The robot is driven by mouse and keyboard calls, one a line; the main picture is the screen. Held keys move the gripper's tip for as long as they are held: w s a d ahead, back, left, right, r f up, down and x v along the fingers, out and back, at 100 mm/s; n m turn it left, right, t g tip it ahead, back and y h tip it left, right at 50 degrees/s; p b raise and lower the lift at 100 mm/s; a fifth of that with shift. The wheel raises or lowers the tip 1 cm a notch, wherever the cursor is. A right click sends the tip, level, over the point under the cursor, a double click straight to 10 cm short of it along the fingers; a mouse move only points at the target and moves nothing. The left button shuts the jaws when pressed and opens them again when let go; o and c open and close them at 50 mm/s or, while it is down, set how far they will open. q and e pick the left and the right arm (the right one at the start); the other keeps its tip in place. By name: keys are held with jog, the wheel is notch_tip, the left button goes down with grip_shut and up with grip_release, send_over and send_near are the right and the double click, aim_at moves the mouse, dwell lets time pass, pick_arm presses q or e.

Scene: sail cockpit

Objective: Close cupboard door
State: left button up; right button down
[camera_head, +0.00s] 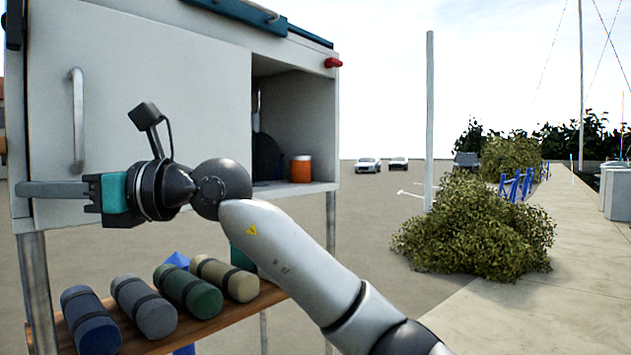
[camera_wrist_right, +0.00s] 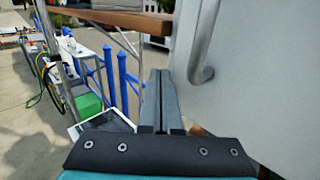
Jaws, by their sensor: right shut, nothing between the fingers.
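The cupboard (camera_head: 325,150) stands at the left in the head view. Its pale door (camera_head: 170,75) covers the left and middle of the front, and an opening shows to the right of it. A vertical metal handle (camera_head: 76,120) is near the door's left edge. My right gripper (camera_head: 20,188) points left, low in front of the door and below the handle, with its fingers together and empty. In the right wrist view the closed fingers (camera_wrist_right: 160,75) lie beside the door (camera_wrist_right: 270,80), left of the handle (camera_wrist_right: 206,50). My left gripper is not in view.
An orange container (camera_head: 301,169) and a dark round item stand inside the opening. Several rolled bundles (camera_head: 187,290) lie on a wooden shelf (camera_head: 215,322) below the cupboard. A bush (camera_head: 470,225) and a pole (camera_head: 429,120) are farther right. Open pavement lies behind.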

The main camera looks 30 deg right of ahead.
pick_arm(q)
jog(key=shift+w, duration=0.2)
pick_arm(e)
jog(key=shift+w+a+r, duration=0.1)
jog(key=shift+w+a, duration=0.1)
jog(key=shift+w, duration=0.15)
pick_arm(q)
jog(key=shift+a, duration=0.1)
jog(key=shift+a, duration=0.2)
pick_arm(e)
jog(key=shift+d, duration=0.1)
